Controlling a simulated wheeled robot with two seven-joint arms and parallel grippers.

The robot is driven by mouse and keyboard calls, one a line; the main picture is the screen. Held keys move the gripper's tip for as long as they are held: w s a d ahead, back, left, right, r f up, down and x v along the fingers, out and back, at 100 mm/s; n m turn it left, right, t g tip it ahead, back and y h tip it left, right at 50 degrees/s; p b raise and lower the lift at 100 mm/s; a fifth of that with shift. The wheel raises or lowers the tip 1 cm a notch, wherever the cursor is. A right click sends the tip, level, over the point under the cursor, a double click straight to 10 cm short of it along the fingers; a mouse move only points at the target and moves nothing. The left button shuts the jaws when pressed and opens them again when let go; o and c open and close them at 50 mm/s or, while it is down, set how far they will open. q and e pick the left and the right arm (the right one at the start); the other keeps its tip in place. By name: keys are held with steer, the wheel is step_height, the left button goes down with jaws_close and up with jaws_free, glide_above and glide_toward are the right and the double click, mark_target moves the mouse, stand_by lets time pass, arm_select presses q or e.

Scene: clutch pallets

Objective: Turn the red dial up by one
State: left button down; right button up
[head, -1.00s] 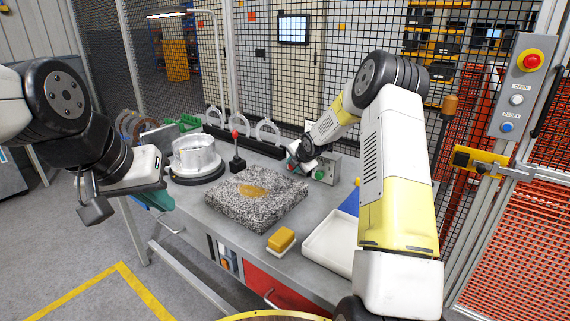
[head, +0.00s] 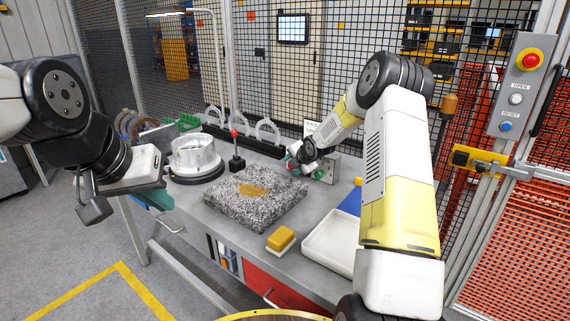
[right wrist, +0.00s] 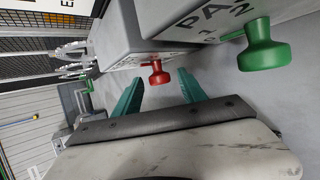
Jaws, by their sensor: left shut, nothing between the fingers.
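The red dial (right wrist: 158,73) sticks out from the face of a grey box in the right wrist view. My right gripper (right wrist: 162,88) has its two teal fingers spread apart. The dial appears just past the fingertips and between them, with no clear contact visible. In the head view my right gripper (head: 296,162) is at the box at the back of the bench, and its hand hides most of the red dial. My left gripper (head: 157,198) is shut and empty at the left, beyond the bench's left edge.
A green dial (right wrist: 265,45) sits beside the red one on a labelled box face. A speckled stone block (head: 255,198), a yellow sponge (head: 281,238), a white tray (head: 332,240), a metal housing (head: 194,155) and a red-knobbed lever (head: 235,150) stand on the bench.

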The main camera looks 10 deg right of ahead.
steer(key=v, duration=0.7)
steer(key=shift+s+r, duration=0.25)
steer(key=shift+s, duration=0.05)
steer(key=s+r+m+g+h, duration=0.2)
steer(key=s+r+m, duration=1.15)
steer(key=s, duration=0.55)
steer(key=s+a+r+m+y, duration=0.1)
steer(key=s+m, duration=0.4)
steer(key=s, duration=0.7)
steer(key=s+a+r+m+g, duration=0.1)
steer(key=s+a+r+m, duration=0.1)
steer(key=s+m, duration=0.4)
steer(key=s+a, duration=0.1)
steer(key=s, duration=0.4)
steer(key=shift+s+a+y, duration=0.3)
steer(key=shift+s+y, duration=0.05)
steer(key=shift+y, duration=0.05)
